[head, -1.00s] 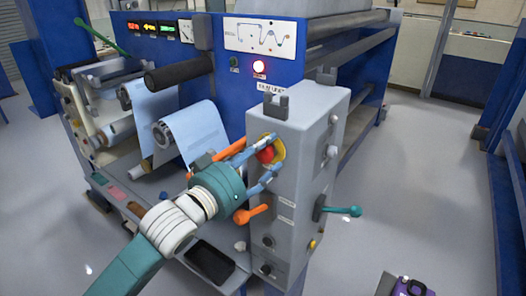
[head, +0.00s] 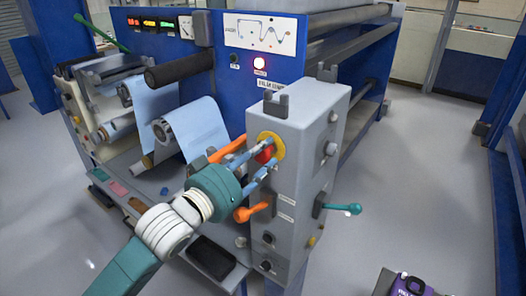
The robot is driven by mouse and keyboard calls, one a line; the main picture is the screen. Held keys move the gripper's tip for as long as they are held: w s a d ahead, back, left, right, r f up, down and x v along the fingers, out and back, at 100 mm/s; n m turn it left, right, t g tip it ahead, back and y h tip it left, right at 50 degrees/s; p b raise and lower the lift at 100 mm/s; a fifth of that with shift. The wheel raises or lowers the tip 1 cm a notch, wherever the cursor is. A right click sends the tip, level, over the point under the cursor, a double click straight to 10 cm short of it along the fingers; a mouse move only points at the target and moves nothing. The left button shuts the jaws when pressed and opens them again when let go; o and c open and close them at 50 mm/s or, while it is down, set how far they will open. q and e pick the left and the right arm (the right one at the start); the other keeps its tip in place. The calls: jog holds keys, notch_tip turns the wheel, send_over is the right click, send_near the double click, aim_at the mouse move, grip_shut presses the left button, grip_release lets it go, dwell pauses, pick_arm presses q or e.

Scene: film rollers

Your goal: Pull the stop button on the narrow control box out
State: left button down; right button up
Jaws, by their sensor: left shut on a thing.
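The narrow control box (head: 311,122) is a tall grey box at the front right corner of the blue machine. The red stop button (head: 265,154) with a yellow surround (head: 278,143) sits high on its left-facing side. My left gripper (head: 262,161) reaches in from the lower left, its blue fingers shut on the stop button from both sides. The fingers cover part of the button, and I cannot tell how far out it stands. My right gripper is not in view.
Orange levers stick out near the fingers, one (head: 254,211) just below them. A teal lever (head: 341,207) juts from the box's right side. A black tray (head: 211,258) lies below my arm. Film rolls (head: 187,127) stand left, and open floor lies right.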

pick_arm(q)
jog(key=c, duration=1.2)
grip_release()
jog(key=shift+o, duration=0.2)
jog(key=shift+s+a, duration=0.2)
jog(key=v, duration=1.2)
